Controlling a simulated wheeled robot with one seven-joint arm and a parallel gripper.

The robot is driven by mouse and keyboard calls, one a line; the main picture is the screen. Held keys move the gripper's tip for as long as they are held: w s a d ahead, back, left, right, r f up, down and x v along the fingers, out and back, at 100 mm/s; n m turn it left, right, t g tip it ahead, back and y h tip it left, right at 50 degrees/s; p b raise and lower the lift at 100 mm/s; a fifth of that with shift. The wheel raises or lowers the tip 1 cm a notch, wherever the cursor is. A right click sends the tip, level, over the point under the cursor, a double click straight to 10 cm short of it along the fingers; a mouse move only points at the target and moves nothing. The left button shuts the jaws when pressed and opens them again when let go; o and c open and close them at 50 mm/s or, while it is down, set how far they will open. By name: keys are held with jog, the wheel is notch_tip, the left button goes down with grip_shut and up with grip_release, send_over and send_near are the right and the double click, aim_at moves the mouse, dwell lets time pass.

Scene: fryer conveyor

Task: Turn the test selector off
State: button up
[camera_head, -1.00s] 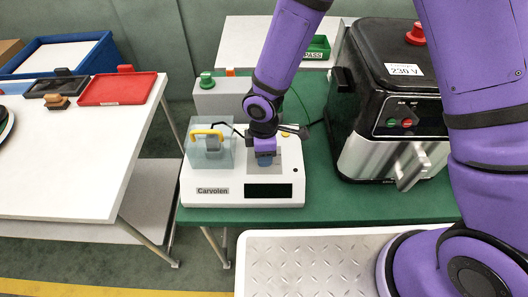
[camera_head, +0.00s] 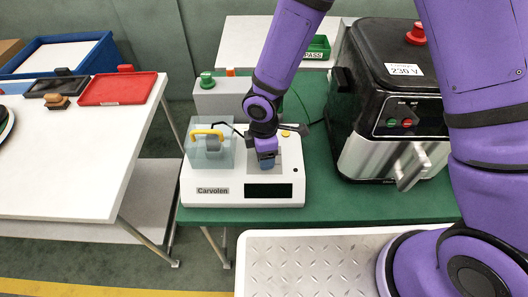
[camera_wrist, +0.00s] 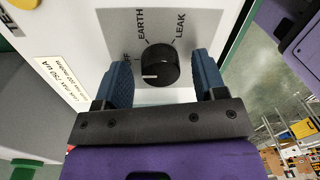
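The test selector (camera_wrist: 160,65) is a round black knob with a white pointer mark, on a grey panel of the white Carvolen tester (camera_head: 225,200). Its labels read EARTH and LEAK, plus a partly hidden one ending in "FF" at left. The pointer mark faces left, near the "FF" label. My gripper (camera_wrist: 162,70) is open, its two blue fingers on either side of the knob, with visible gaps. In the head view my gripper (camera_head: 266,161) is over the tester's panel and hides the selector.
A clear box with a yellow handle (camera_head: 207,150) stands on the tester's left. The black fryer (camera_head: 390,110) stands close on the right. A grey box with a green button (camera_head: 207,80) is behind. A yellow button (camera_wrist: 22,4) is on the tester.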

notch_tip(320, 180, up, 11)
jog(key=shift+w, duration=0.3)
dwell(0.4)
dwell(0.4)
jog(key=d+r+m+t, duration=0.3)
jog(key=d+r+m, duration=0.7)
jog(key=d+r, duration=0.85)
jog(key=s+d+r+m+t, duration=0.2)
jog(key=s+d+r+m, duration=0.8)
jog(key=s, duration=0.4)
jog(key=shift+s+d+r+t, duration=0.25)
jog(key=shift+d+r+t, duration=0.15)
jog(key=shift+d, duration=0.4)
